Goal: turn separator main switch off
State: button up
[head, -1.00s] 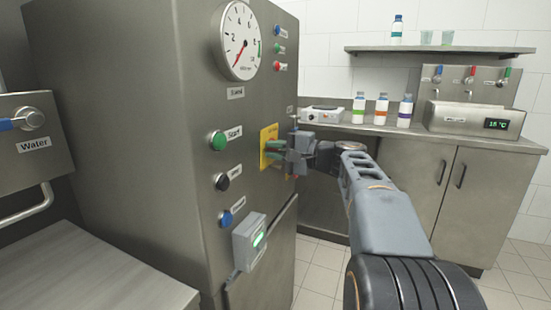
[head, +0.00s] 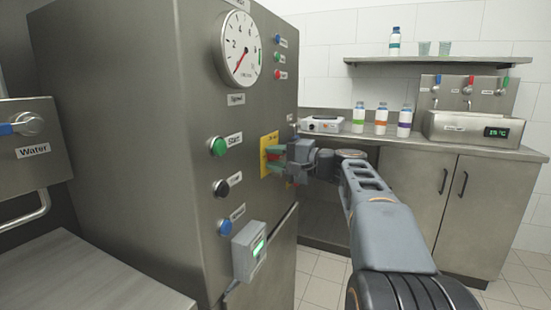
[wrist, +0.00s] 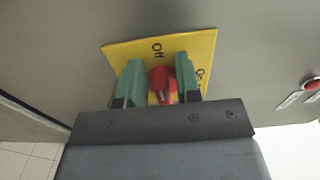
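The separator main switch is a red knob (wrist: 161,84) on a yellow plate (wrist: 120,52) marked "Off" and "On". In the head view the yellow plate (head: 265,164) is on the side of the grey steel cabinet, and the knob is hidden by my gripper (head: 277,158). In the wrist view the green fingertips of my gripper (wrist: 159,78) stand on either side of the knob. The fingers are apart, with a narrow gap visible left of the knob. I cannot tell whether the right finger touches it. The knob's pointing direction is unclear.
On the same cabinet face are a gauge (head: 241,48), a green start button (head: 218,146), a black button (head: 221,188), a blue button (head: 225,227) and a protruding grey box (head: 249,248). A counter (head: 440,147) with bottles stands behind my arm. The floor (head: 322,275) by the cabinet is clear.

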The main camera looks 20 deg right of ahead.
jog(key=shift+o, duration=0.6)
jog(key=shift+s+d, duration=0.25)
jog(key=p+v, duration=0.2)
jog(key=v, duration=1.1)
jog(key=shift+p, duration=0.35)
